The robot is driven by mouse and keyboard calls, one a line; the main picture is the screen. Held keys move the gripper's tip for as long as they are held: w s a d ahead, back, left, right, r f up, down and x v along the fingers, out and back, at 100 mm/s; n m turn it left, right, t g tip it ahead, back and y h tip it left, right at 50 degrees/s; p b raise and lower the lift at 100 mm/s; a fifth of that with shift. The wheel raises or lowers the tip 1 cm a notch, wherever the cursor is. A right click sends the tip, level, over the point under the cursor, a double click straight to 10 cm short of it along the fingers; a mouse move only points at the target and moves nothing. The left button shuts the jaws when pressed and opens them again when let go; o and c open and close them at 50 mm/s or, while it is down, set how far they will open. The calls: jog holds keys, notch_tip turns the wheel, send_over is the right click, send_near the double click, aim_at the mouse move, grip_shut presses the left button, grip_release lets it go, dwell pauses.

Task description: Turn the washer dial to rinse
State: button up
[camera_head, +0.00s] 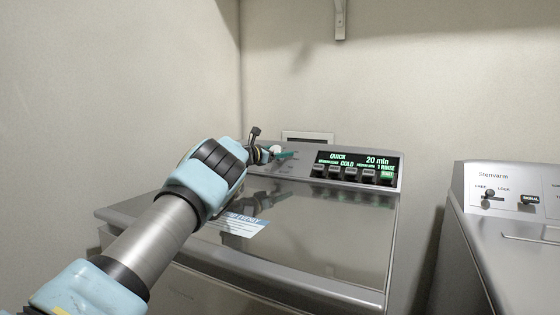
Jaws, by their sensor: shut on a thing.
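The washer (330,208) stands in the middle with its lid shut. Its sloped control panel (398,160) runs along the back. A light, round knob, the dial (276,150), shows at the panel's left end, partly hidden by my gripper. My gripper (268,154) reaches in from the lower left and is shut on the dial. The fingertips are small and partly hidden by the wrist. The display (357,162) shows green and white text that reads QUICK, COLD, 20 min and 1 RINSE. The dial's pointer cannot be made out.
Several buttons (351,173) sit under the display. A label (243,226) lies on the lid's front left. A second machine (512,200) with a switch and a button stands at the right, across a narrow gap. Walls close in behind and at left. A bracket (340,20) hangs above.

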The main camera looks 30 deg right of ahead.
jog(key=shift+s+m+g+p, duration=0.2)
jog(key=shift+m+g+p, duration=0.1)
jog(key=shift+m+g, duration=0.9)
jog(key=shift+s+d+m+g, duration=0.1)
jog(key=shift+m+g, duration=0.3)
jog(key=shift+m, duration=0.3)
jog(key=o, duration=1.4)
jog(key=shift+f, duration=0.1)
jog(key=a+b, duration=0.2)
jog(key=b, duration=0.1)
jog(key=shift+f, duration=0.15)
jog(key=a+b, duration=0.1)
jog(key=a, duration=0.2)
jog(key=a+r+b, duration=0.1)
jog(key=a, duration=0.2)
jog(key=a+b, duration=0.1)
jog(key=a, duration=0.2)
jog(key=shift+r+b, duration=0.15)
jog(key=shift+b, duration=0.25)
jog(key=shift+d, duration=0.1)
